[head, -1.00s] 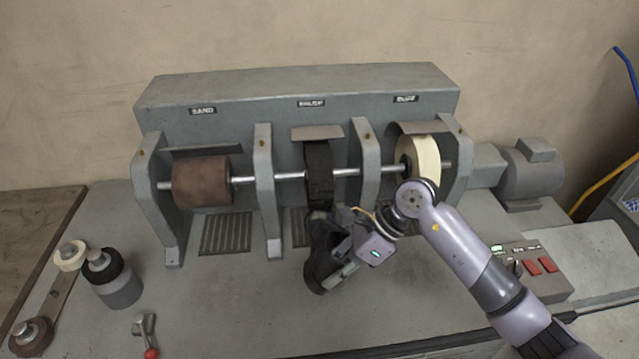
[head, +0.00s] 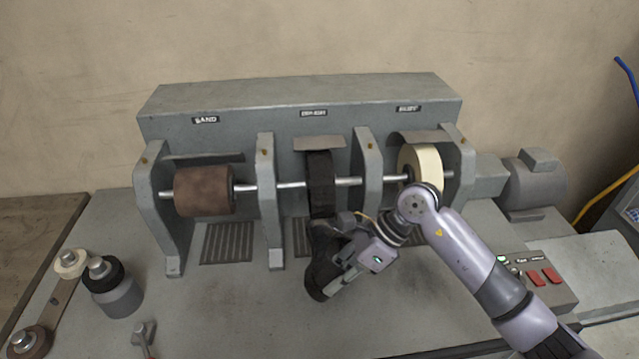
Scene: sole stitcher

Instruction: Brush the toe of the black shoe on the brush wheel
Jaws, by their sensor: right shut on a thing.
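The black brush wheel (head: 320,180) sits on the shaft in the middle bay of the grey machine. The black shoe (head: 318,272) is just below and in front of it, tilted, with its upper end close under the wheel. I cannot tell whether shoe and wheel touch. My right gripper (head: 341,272) comes from the right and is shut on the shoe, covering part of its right side. My left gripper is not in view.
A brown sanding drum (head: 203,191) is in the left bay and a cream wheel (head: 422,168) in the right bay, near my right arm. Grey uprights (head: 268,200) divide the bays. A control box with red switches (head: 545,277) stands at right. Rollers (head: 117,290) stand at left.

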